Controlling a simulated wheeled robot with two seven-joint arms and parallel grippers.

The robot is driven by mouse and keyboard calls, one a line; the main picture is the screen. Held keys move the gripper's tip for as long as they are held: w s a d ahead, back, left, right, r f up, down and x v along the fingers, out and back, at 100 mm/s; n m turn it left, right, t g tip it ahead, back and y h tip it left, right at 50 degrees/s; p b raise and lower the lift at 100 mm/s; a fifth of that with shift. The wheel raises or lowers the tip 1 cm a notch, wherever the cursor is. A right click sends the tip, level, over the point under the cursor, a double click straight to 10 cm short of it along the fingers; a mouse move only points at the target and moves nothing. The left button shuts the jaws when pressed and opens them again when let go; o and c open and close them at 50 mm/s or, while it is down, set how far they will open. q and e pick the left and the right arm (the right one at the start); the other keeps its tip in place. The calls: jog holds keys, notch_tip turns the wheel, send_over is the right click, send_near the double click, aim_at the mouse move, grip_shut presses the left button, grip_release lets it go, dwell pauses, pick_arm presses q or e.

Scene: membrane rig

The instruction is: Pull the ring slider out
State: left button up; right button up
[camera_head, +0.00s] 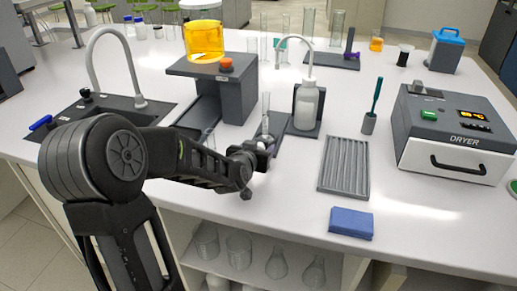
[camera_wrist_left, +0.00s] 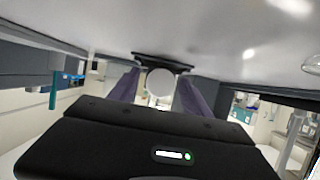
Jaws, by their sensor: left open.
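The membrane rig (camera_head: 238,98) is a dark grey stand with a yellow-orange vessel (camera_head: 203,40) and an orange knob (camera_head: 226,65) on top. My left gripper (camera_head: 262,158) is in front of the rig, to its right, low over the white table. In the left wrist view the two fingers (camera_wrist_left: 158,95) stand apart. A pale round shape (camera_wrist_left: 159,83) shows between them, by a dark bar (camera_wrist_left: 162,62). I cannot tell whether this is the ring slider or whether the fingers touch it. In the head view the gripper and forearm hide this spot. My right gripper is not in view.
A clear tube (camera_head: 266,107) and a white bottle (camera_head: 306,104) on a dark stand are close behind the gripper. A ribbed grey tray (camera_head: 345,167), a blue block (camera_head: 351,223) and the dryer (camera_head: 455,132) are to the right. A sink with a tap (camera_head: 97,62) is at the left.

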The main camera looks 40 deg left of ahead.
pick_arm(q)
jog(key=v, duration=0.7)
jog(key=shift+s+d+r, duration=0.15)
jog(key=shift+s, duration=0.2)
dwell(0.5)
